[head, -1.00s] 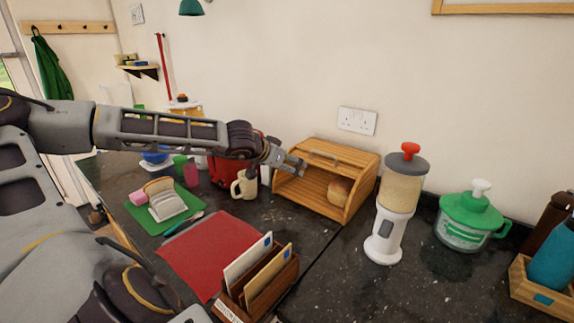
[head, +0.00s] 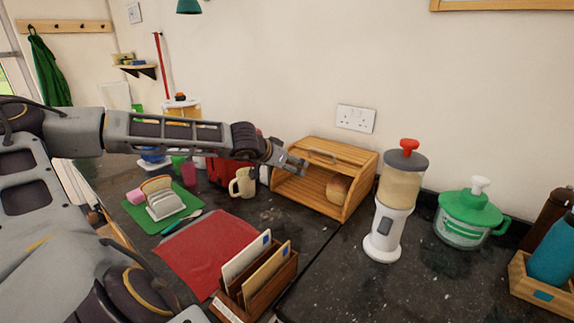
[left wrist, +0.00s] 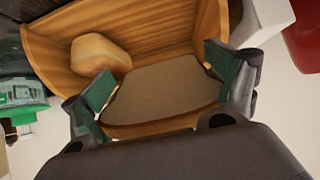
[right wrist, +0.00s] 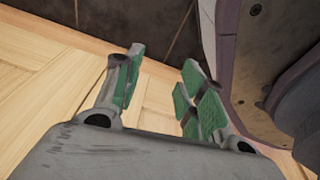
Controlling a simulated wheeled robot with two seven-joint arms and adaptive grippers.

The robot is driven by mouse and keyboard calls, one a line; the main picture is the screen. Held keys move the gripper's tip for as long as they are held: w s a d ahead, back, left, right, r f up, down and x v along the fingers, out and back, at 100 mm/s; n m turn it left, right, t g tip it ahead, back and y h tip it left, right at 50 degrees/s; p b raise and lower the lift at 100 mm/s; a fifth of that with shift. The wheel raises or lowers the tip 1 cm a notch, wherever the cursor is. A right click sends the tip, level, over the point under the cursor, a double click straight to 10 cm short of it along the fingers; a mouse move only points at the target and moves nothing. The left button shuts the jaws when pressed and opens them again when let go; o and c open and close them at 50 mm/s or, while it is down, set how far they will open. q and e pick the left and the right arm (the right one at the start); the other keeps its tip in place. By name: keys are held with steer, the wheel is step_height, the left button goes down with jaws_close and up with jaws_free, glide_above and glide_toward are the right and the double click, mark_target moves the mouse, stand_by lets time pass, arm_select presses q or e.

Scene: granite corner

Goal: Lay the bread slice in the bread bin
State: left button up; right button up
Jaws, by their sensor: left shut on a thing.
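The wooden bread bin (head: 352,206) stands open on the dark counter against the wall, with a round loaf (head: 338,188) inside at the right. My left gripper (head: 299,166) is at the bin's open front, on its left side. In the left wrist view the gripper is shut on the bread slice (left wrist: 165,92), a flat brown piece held by its edges between the green pads. The slice is in front of the bin's interior (left wrist: 165,30), beside the loaf (left wrist: 100,55); I cannot tell whether it touches the floor. My right gripper (right wrist: 160,85) is open and empty.
A cream mug (head: 243,183) and a red toaster (head: 228,172) stand left of the bin. A blender-like dispenser (head: 396,200) stands close on its right. A letter rack (head: 262,285) and a red mat (head: 212,248) are in front. The right gripper is over a wooden floor (right wrist: 40,90).

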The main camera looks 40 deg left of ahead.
mark_target(306, 187)
arm_select(q)
steer(key=shift+x, duration=0.9)
steer(key=shift+w+f+b, duration=0.35)
steer(key=shift+f+b, duration=0.05)
steer(key=shift+f, duration=0.1)
steer(key=shift+w+f, duration=0.4)
steer(key=shift+w, duration=0.05)
steer(key=shift+w+f, duration=0.25)
steer(key=shift+w, duration=0.05)
steer(key=shift+w+f, duration=0.25)
steer(key=shift+f, duration=0.05)
steer(key=shift+w+a+f, duration=0.1)
steer(key=shift+w+f, duration=0.15)
steer(key=shift+w, duration=0.05)
steer(key=shift+x, duration=1.35)
steer(key=shift+w+f, duration=0.2)
steer(key=shift+f, duration=0.25)
steer(key=shift+b+x, duration=0.35)
steer(key=shift+x, duration=0.85)
steer(key=shift+w+a+f, duration=0.15)
steer(key=shift+w+f, duration=0.3)
steer(key=shift+f, duration=0.15)
steer(key=shift+w+f, duration=0.2)
steer(key=shift+f, duration=0.05)
arm_select(e)
steer(key=shift+w+a+r, duration=1.45)
steer(key=shift+r, duration=0.1)
